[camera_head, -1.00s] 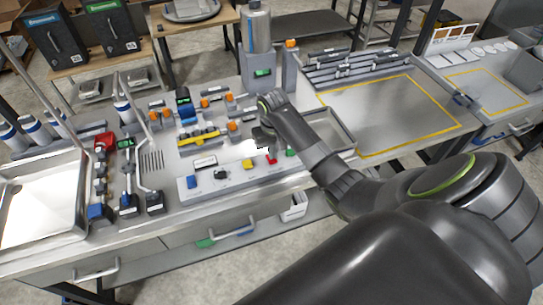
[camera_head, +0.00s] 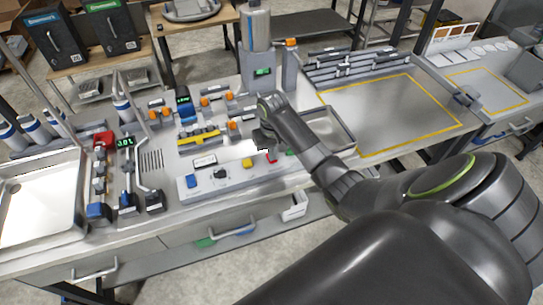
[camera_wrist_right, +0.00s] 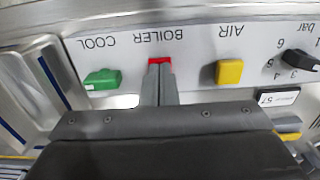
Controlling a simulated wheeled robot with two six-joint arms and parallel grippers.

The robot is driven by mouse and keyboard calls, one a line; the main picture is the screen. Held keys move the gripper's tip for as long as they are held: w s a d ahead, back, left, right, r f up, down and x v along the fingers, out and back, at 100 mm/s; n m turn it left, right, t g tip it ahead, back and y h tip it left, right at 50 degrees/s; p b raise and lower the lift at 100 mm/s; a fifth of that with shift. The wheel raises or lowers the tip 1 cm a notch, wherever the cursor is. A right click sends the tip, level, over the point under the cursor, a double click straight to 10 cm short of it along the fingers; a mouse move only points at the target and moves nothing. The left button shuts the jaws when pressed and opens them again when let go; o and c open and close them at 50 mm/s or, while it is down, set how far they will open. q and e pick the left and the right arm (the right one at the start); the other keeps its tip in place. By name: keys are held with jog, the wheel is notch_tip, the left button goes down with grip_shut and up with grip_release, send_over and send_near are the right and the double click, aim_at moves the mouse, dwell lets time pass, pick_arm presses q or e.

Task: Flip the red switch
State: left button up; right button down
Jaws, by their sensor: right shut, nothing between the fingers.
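The red switch (camera_head: 272,159) sits on the pale front panel between the yellow switch (camera_head: 247,162) and the green switch (camera_head: 290,152). In the right wrist view the red switch (camera_wrist_right: 160,61) is under the upside-down label BOILER. My right gripper (camera_head: 264,149) is shut and empty, with its tips right at the red switch. In the right wrist view the shut fingers (camera_wrist_right: 160,80) end against or just short of the switch and hide its lower part; I cannot tell whether they touch. My left gripper is not in view.
The panel also carries a black knob (camera_head: 220,174) and a blue switch (camera_head: 191,181). In the right wrist view the green switch (camera_wrist_right: 103,79) and yellow switch (camera_wrist_right: 229,71) flank the fingers closely. A grey tray (camera_head: 345,140) lies right of the gripper.

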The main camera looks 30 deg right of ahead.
jog(key=shift+f, duration=0.25)
jog(key=shift+r+p, duration=0.8)
jog(key=shift+r, duration=2.75)
jog(key=shift+f, duration=0.1)
